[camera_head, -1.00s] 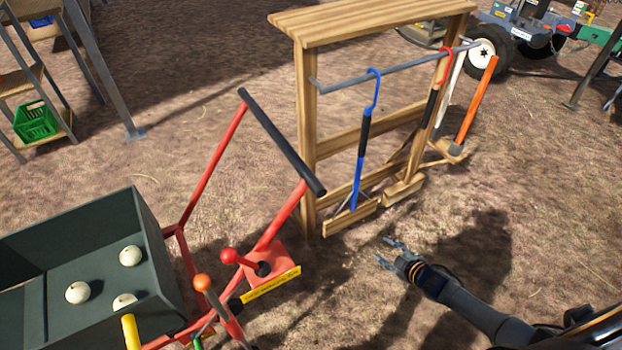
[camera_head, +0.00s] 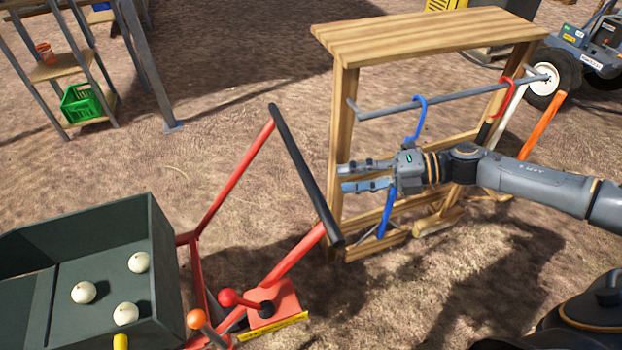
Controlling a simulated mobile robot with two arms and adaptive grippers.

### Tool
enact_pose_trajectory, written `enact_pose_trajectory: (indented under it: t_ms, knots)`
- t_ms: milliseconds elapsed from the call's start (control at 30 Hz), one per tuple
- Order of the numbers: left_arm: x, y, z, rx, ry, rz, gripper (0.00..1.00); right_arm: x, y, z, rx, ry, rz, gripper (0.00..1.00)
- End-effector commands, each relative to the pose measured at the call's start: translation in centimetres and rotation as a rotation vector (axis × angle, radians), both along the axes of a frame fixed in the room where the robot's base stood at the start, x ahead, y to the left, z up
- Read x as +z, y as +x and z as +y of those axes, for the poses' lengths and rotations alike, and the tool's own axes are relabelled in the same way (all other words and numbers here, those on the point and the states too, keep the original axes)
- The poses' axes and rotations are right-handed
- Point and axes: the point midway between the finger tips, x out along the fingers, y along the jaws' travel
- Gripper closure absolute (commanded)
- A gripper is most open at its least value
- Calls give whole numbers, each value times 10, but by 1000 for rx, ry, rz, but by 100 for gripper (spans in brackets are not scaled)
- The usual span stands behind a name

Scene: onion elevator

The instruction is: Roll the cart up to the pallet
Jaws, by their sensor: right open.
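The cart has a dark green bin (camera_head: 110,240) at the lower left with several white onions in it. Its red frame (camera_head: 233,175) rises to a black handle bar (camera_head: 305,175). A red-knobbed lever (camera_head: 229,298) and an orange-knobbed lever (camera_head: 196,319) stand at the frame's lower part. My right gripper (camera_head: 352,177) is open and empty, its fingers pointing left, to the right of the handle bar and apart from it. It hides part of the tool rack. My left gripper is not in view, and I cannot see a pallet.
A wooden tool rack (camera_head: 430,38) with hanging tools stands behind my right gripper. A shelf with a green crate (camera_head: 86,102) is at the upper left. A wheeled vehicle (camera_head: 590,55) is at the upper right. Bare dirt lies between the cart and the shelf.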

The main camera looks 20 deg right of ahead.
Motion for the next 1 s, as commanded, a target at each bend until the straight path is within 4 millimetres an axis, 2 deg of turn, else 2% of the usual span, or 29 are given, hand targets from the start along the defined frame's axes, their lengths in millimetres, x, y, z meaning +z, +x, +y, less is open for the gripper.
enact_pose_trajectory:
  t_ms: [33, 200, 400, 600, 833, 867, 1000]
  knots:
    - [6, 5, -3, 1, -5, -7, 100, 2, 5, 13, 4, 5, -3, 54]
    - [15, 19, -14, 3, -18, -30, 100, -8, 17, 44, 1, 4, -1, 54]
    - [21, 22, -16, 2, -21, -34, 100, -16, 28, 69, -1, 2, -1, 54]
    - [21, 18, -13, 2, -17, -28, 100, -20, 31, 79, -3, 1, -1, 54]
    - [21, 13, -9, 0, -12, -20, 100, -21, 32, 79, -3, 0, -1, 54]
    - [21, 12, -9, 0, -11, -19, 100, -21, 32, 79, -3, 0, -1, 56]
    - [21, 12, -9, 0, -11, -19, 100, -21, 31, 79, -3, 0, 0, 84]
